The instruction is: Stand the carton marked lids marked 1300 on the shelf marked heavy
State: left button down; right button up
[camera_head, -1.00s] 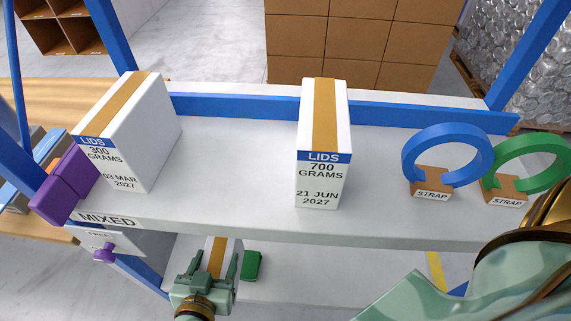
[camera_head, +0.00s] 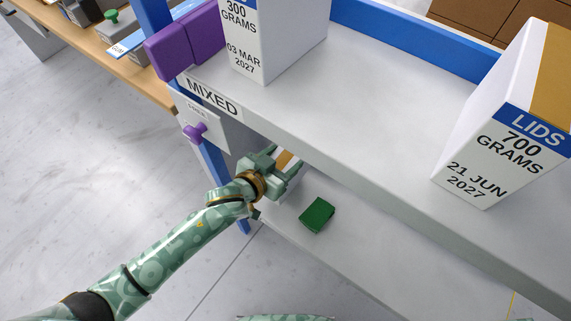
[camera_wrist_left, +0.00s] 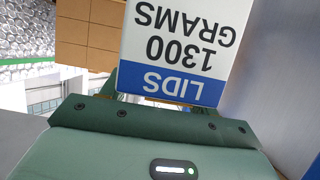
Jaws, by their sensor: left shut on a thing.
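The white carton marked LIDS 1300 GRAMS (camera_wrist_left: 178,48) fills the top of the left wrist view, its label upside down there. In the head view only a bit of its brown tape (camera_head: 287,159) shows, under the front edge of the upper shelf (camera_head: 345,150). My left gripper (camera_head: 280,164) is shut on this carton, at the left end of the rack above the lower shelf (camera_head: 370,255). Whether the carton touches the lower shelf I cannot tell. The upper shelf is marked MIXED; no mark reading heavy is legible. My right gripper is out of view.
A green block (camera_head: 317,215) lies on the lower shelf, right of my left gripper. A purple block (camera_head: 185,42) sits at the rack's left post.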

pick_arm(q)
jog(key=shift+w+f, duration=0.1)
jog(key=shift+w, duration=0.15)
jog(key=shift+w+f+b, duration=0.2)
jog(key=shift+f+b, duration=0.05)
jog(key=shift+b, duration=0.05)
notch_tip(320, 180, down, 3)
jog(key=shift+w+r+b, duration=0.15)
jog(key=shift+b, duration=0.75)
jog(key=shift+f, duration=0.35)
jog(key=shift+r, duration=0.1)
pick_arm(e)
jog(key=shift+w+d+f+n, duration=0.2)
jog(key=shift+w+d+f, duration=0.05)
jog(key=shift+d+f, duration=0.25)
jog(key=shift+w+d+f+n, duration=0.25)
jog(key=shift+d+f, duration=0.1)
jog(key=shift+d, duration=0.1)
pick_arm(q)
jog(key=shift+c, duration=2)
grip_release()
jog(key=shift+a+f, duration=0.1)
jog(key=shift+f, duration=0.2)
jog(key=shift+r, duration=0.1)
